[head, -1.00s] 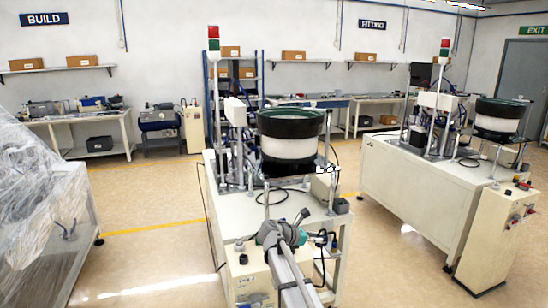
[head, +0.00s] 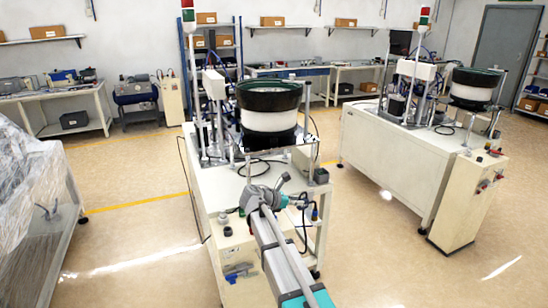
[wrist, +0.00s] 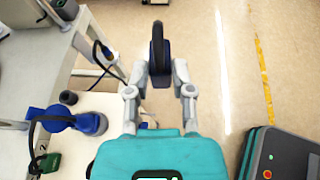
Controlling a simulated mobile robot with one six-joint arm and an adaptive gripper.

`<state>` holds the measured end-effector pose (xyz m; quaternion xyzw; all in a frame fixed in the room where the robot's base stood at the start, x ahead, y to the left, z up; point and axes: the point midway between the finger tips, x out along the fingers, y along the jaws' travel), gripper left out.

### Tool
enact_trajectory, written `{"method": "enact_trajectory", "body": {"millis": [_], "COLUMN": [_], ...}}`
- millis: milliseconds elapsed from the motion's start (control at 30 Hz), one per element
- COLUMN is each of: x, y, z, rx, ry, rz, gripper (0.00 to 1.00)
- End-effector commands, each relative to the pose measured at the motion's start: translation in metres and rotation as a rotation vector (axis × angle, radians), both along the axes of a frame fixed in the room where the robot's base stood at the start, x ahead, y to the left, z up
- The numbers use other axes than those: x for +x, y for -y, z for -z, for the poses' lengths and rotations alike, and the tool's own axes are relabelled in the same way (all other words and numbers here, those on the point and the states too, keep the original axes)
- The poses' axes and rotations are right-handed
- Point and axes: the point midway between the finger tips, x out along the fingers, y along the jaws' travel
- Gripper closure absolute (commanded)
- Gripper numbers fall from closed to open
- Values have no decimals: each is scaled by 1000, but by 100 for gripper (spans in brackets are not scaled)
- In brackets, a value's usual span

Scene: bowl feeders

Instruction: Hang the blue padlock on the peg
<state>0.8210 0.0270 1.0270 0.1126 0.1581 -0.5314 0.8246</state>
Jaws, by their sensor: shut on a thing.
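The padlock (wrist: 159,62), with a dark blue body and a black shackle, is between my fingers at the top middle of the wrist view. My gripper (wrist: 160,78) is shut on its body, and the shackle points away from my palm. The padlock is above the floor, apart from the cabinet front. In the head view my wrist and arm hide the fingertips and padlock. A blue fitting with a black loop (wrist: 88,123) projects from the cabinet at left in the wrist view; I cannot tell whether it includes the peg.
A green piece with a black loop (wrist: 50,162) is below the blue fitting. The cream feeder cabinet (head: 250,250) stands ahead, with a dark bowl (head: 268,97) above it. A second feeder bench (head: 395,165) stands right. Floor (head: 370,260) is clear between them.

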Motion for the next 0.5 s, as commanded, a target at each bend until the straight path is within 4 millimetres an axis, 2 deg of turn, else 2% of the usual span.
{"method": "enact_trajectory", "body": {"millis": [267,500], "x": [-3,-8], "y": [1,2], "z": [25,59], "rx": [0,-2], "ry": [-1,-2], "rz": [6,14], "gripper": [100,100]}}
